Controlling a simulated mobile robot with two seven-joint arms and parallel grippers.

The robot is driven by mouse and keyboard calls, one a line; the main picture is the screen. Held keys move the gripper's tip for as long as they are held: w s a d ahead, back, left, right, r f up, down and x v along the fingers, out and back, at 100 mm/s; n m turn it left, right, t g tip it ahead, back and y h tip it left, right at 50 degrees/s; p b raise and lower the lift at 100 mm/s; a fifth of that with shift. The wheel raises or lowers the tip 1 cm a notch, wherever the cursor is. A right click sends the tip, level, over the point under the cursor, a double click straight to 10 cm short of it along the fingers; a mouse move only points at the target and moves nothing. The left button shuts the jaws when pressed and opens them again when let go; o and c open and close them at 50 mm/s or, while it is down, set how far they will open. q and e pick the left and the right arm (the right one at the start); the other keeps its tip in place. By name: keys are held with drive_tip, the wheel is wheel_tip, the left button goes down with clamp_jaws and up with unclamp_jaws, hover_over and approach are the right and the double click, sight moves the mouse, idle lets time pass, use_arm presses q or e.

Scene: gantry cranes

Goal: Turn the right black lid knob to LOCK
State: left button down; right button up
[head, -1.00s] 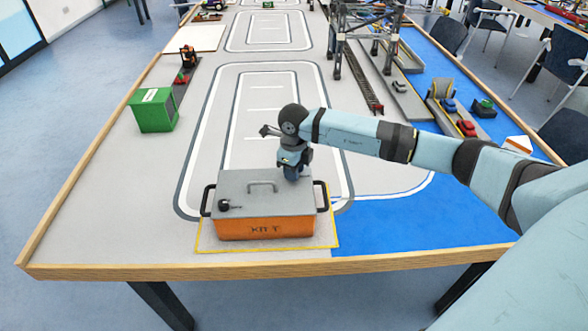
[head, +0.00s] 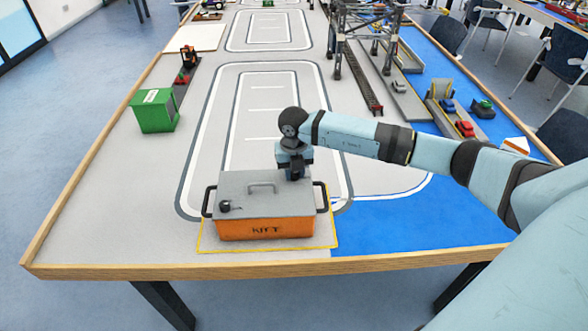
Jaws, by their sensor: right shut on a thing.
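An orange box (head: 264,229) with a grey lid (head: 262,204) stands near the table's front edge, inside a yellow outline. The lid has a grey handle in its middle and a black knob (head: 226,206) at its left. My right gripper (head: 294,176) points down onto the lid's right rear part and is shut on the right lid knob, which the gripper hides. The knob's LOCK marking cannot be made out. My left gripper is not in view.
Black side handles (head: 209,200) stick out at both ends of the box. A green box (head: 155,110) stands at the left. A gantry crane (head: 367,40) and small toy cars stand at the back right. The grey table around the box is clear.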

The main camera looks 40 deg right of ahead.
drive_tip(key=shift+m, duration=0.8)
drive_tip(key=o, duration=0.9)
drive_tip(key=shift+o, duration=0.2)
drive_tip(key=shift+r, duration=0.15)
wheel_tip(320, 180, up, 14)
drive_tip(key=shift+f, duration=0.25)
